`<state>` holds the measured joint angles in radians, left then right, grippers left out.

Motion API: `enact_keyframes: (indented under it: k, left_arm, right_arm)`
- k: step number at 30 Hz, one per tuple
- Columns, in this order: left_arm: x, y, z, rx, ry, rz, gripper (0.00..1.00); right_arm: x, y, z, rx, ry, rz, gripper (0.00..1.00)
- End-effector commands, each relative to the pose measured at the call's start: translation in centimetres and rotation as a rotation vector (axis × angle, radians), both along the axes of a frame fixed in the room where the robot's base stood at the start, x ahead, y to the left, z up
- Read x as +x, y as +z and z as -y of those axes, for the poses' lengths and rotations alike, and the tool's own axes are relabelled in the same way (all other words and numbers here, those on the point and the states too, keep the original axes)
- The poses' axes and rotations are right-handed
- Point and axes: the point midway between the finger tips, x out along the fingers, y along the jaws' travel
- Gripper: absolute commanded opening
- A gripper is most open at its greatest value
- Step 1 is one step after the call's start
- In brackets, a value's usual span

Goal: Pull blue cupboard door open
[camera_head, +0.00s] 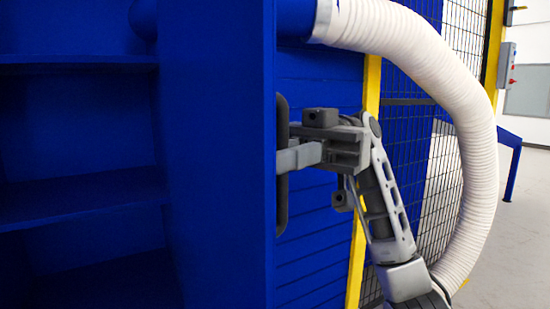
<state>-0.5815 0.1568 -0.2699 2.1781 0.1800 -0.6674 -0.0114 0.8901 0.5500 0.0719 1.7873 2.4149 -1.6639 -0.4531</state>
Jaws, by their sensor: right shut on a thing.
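The blue cupboard door (215,160) stands open, its flat face filling the middle left of the head view. Its right edge has a dark vertical handle (282,205) on the far side. My right gripper (290,158) comes in from the right and is shut on the handle. Its fingers partly cover the handle's middle. The open blue cupboard (80,130) shows at left, with shelves inside that look empty. My left gripper is not in view.
A thick white ribbed hose (470,120) arches from a blue pipe over my right arm and down its right side. A yellow post (371,85) and black mesh fence (410,120) stand behind. Grey floor (500,250) shows free at far right.

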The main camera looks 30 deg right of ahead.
Motion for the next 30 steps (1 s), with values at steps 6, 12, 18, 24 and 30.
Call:
enact_keyframes:
  k: [6, 12, 18, 24, 30]
  left_arm:
    - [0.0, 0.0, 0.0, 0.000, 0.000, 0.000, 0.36]
    - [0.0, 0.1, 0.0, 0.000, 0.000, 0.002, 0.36]
    - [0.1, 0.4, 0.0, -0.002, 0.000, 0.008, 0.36]
    - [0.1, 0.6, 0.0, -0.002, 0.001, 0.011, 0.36]
    - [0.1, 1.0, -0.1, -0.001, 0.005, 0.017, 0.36]
  right_arm:
    - [0.1, 0.1, 0.0, 0.001, -0.003, 0.000, 0.00]
    - [0.0, 0.1, 0.0, 0.001, -0.003, 0.000, 0.30]
    - [0.1, 0.1, 0.2, 0.001, -0.003, -0.001, 0.30]
    - [0.9, 0.1, 2.6, 0.002, -0.005, -0.003, 0.30]
    - [2.5, 0.3, 7.2, 0.003, -0.006, -0.003, 0.30]
